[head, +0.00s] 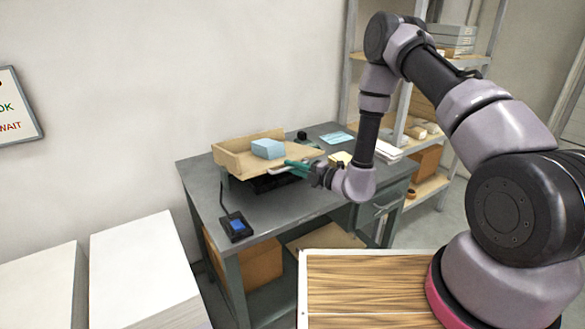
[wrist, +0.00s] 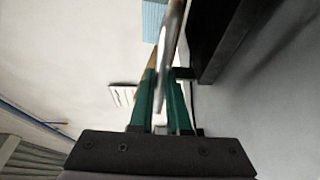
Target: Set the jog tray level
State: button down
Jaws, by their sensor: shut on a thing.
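The wooden jog tray (head: 236,160) sits above a black base (head: 270,184) on the grey desk. It has raised walls at the left and back, and its right side looks flat. Its exact tilt is hard to tell. A light blue block (head: 268,149) lies on it and also shows in the wrist view (wrist: 152,18). My gripper (head: 290,167), with green fingers, is at the tray's front edge. In the wrist view my gripper (wrist: 162,98) is shut on a grey metal bar (wrist: 171,50) beside the tray's edge. Where the bar joins is hidden.
A small black device with a blue screen (head: 237,225) stands near the desk's (head: 205,195) front left corner. White stacks (head: 145,265) stand lower left.

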jog(key=shift+f, duration=0.1)
jog(key=shift+s+d+f, duration=0.1)
jog(key=shift+s+f, duration=0.05)
jog(key=shift+f, duration=0.65)
jog(key=shift+s+d+f, duration=0.1)
jog(key=shift+s+f, duration=0.05)
jog(key=shift+f, duration=0.6)
jog(key=shift+s+d+f, duration=0.1)
jog(key=shift+s+f, duration=0.05)
jog(key=shift+f, duration=0.65)
jog(key=c, duration=0.9)
grip_release()
jog(key=shift+f, duration=0.1)
jog(key=v, duration=1)
jog(key=shift+s+d, duration=0.2)
jog(key=shift+d, duration=0.05)
